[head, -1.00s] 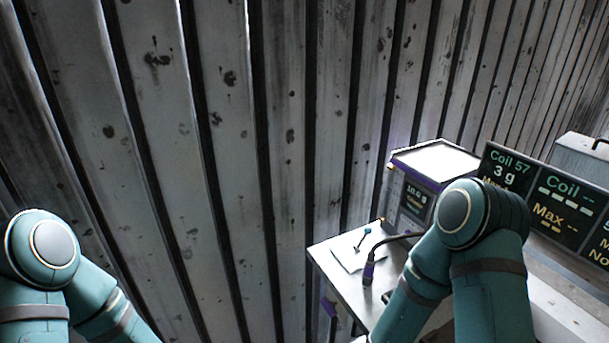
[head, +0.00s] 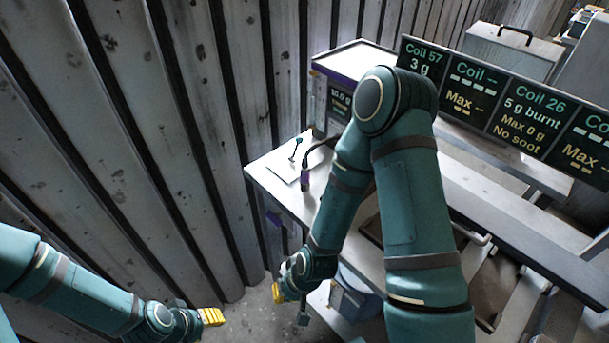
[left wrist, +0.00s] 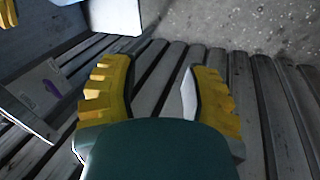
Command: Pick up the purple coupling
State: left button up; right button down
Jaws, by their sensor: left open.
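A purple piece that looks like the coupling (head: 305,180) sits at the end of a dark curved hose on the pale bench (head: 268,174), in the head view. A small purple shape (left wrist: 51,88) also shows at the left of the left wrist view; I cannot tell if it is the same piece. My left gripper (head: 212,317) is low at the bottom left, well apart from the coupling. In the left wrist view its yellow fingers (left wrist: 162,72) are spread with nothing between them. My right gripper (head: 278,292) hangs below the bench edge, its jaws too small to judge.
A scale-like box (head: 340,60) stands on the bench behind the coupling. A small tool lies on a white sheet (head: 284,168) beside it. Display panels (head: 480,95) line the right. A ribbed wall (head: 130,130) closes the left. Floor (head: 245,312) shows between my grippers.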

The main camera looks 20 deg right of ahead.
dwell(0.4)
pick_arm(q)
jog(key=o, duration=0.3)
jog(key=n+t+h+b, duration=0.6)
jog(key=n+h+b, duration=0.15)
jog(key=n, duration=1.65)
send_near(302, 174)
jog(key=shift+y, duration=0.45)
jog(key=x, duration=0.3)
jog(key=b+x, duration=0.1)
jog(key=x, duration=0.2)
jog(key=shift+s+d+r, duration=0.1)
jog(key=shift+s+d, duration=0.05)
jog(key=shift+s, duration=0.1)
jog(key=shift+b+x, duration=0.45)
jog(key=shift+x, duration=2.35)
